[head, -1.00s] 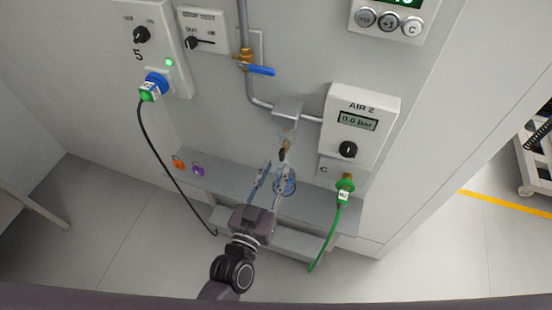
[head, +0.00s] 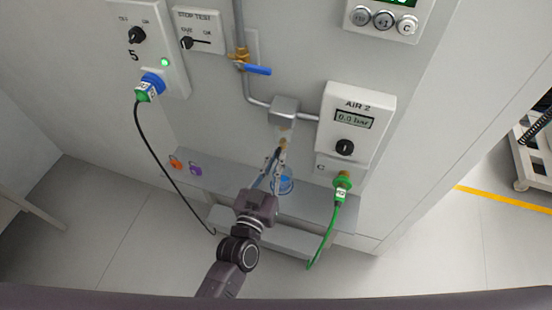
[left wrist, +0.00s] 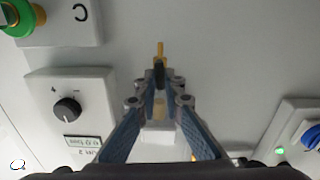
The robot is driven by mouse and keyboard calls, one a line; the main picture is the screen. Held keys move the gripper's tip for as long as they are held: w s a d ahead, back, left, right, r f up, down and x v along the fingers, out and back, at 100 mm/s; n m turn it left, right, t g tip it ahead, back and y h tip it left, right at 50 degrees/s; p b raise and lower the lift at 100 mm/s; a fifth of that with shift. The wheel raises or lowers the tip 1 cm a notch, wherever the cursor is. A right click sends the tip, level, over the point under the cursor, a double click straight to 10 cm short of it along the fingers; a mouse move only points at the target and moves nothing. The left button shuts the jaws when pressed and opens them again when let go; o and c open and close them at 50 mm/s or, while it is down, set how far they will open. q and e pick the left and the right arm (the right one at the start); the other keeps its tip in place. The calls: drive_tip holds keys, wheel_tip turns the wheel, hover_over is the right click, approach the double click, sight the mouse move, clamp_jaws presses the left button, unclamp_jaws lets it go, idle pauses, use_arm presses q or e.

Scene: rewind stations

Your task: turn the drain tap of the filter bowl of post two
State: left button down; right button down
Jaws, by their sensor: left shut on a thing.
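The filter of post two has a grey head (head: 285,109) on the pipe, with a clear bowl (head: 284,133) under it. In the left wrist view the bowl shows pale and amber (left wrist: 160,107) behind my fingers. The drain tap hangs at the bowl's bottom; there its dark body (left wrist: 159,73) and brass outlet (left wrist: 160,50) show. My left gripper (head: 277,157) reaches up from below, its blue-grey fingers closed on the tap. In the left wrist view the fingertips (left wrist: 158,83) sit on both sides of it. In the head view the fingers mostly hide the tap. My right gripper is not in view.
The AIR 2 box (head: 355,122) reads about 0.0 bar, with a green hose (head: 325,230) below it. A blue-handled valve (head: 256,69) is on the pipe. A black cable (head: 160,165) hangs at left.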

use_arm(q)
drive_tip(key=shift+n, duration=0.3)
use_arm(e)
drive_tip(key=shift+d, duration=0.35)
use_arm(q)
drive_tip(key=shift+n, duration=0.5)
drive_tip(key=n, duration=0.3)
drive_tip(key=shift+a+p, duration=0.1)
drive_tip(key=shift+p, duration=0.3)
drive_tip(key=n, duration=0.4)
drive_tip(key=shift+f, duration=0.1)
drive_tip(key=shift+a+f+n+b, duration=0.1)
drive_tip(key=shift+n+b, duration=0.3)
drive_tip(key=shift+n, duration=1.7)
drive_tip(key=shift+f+n+b, duration=0.1)
drive_tip(key=shift+n+b, duration=0.25)
drive_tip(key=shift+n, duration=1.75)
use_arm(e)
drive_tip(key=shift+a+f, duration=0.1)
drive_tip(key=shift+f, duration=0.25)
use_arm(q)
drive_tip(key=c, duration=2)
unclamp_jaws()
drive_tip(key=shift+c, duration=0.2)
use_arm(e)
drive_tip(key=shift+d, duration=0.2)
